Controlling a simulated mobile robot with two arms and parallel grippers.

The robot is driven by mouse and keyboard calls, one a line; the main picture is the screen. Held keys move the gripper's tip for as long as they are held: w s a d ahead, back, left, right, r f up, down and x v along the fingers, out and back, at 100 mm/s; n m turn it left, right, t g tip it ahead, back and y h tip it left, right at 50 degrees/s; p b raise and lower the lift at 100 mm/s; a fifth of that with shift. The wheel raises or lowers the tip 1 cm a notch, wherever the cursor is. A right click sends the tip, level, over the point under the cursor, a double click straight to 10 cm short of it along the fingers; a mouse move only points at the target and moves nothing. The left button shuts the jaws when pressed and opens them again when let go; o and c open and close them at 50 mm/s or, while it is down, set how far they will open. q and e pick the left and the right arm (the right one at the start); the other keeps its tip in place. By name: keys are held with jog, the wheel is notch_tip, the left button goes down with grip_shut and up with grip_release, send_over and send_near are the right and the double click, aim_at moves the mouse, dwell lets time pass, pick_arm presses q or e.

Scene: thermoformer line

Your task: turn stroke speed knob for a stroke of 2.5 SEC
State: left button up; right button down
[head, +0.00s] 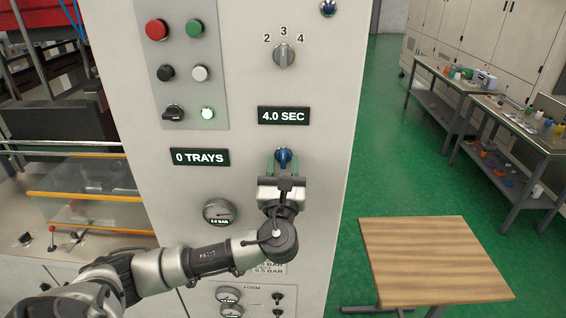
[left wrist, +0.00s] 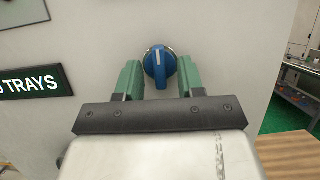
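A blue knob (head: 283,155) sits on the light panel below a dark display (head: 284,116) that reads 4.0 SEC. In the left wrist view the same knob (left wrist: 159,64) has a white pointer line that stands nearly upright. My left gripper (head: 282,163) is in front of the knob. In the left wrist view its two green fingers (left wrist: 159,75) are open, one on each side of the knob, with a gap to it on both sides. The knob is not held. My right gripper does not show.
A grey selector knob (head: 284,55) marked 2, 3, 4 is above the display. Buttons (head: 157,30) and a 0 TRAYS display (head: 200,157) are to the left. A pressure gauge (head: 219,212) is lower left. A wooden table (head: 430,260) stands right of the panel.

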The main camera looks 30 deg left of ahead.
pick_arm(q)
grip_shut()
